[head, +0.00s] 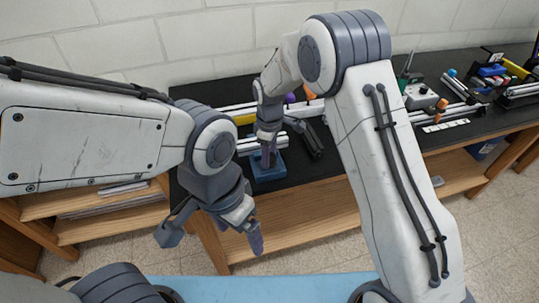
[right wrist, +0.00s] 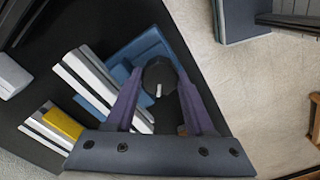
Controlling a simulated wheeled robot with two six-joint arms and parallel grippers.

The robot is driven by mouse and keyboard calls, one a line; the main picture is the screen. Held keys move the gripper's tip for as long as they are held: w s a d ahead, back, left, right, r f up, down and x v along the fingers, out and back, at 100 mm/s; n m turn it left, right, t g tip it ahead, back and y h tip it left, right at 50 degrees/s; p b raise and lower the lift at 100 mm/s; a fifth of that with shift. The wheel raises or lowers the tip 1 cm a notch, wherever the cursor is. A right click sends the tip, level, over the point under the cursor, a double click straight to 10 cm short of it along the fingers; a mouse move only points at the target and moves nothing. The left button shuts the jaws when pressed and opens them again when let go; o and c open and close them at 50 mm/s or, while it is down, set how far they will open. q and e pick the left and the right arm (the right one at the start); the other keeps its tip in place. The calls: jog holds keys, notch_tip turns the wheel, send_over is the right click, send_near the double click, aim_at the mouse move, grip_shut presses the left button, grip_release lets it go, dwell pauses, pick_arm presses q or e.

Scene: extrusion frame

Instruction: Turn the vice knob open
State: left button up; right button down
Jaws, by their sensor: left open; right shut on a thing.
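The blue vice (head: 268,172) sits at the front edge of the black worktop. In the right wrist view the vice (right wrist: 133,52) lies beside pale extrusion bars (right wrist: 82,78); I cannot tell whether it clamps them. The round black vice knob (right wrist: 159,73), with a small white mark, is between the purple fingers of my right gripper (right wrist: 160,92), which is shut on it. In the head view my right gripper (head: 268,155) is over the vice and hides the knob. My left gripper (head: 212,243) is open and empty, in front of the bench and lower than the vice.
The black worktop (head: 340,172) carries more bars behind the vice, and a grey-and-green device (head: 420,97) with an orange knob to the right. Wooden shelves (head: 300,222) are below. A light blue surface (head: 270,288) lies at the bottom.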

jog(key=n, duration=0.3)
jog(key=shift+n, duration=2.3)
jog(key=shift+w, duration=0.1)
jog(key=shift+c, duration=1.3)
grip_release()
notch_tip(320, 180, up, 11)
jog(key=b, duration=0.2)
jog(key=shift+f, duration=0.2)
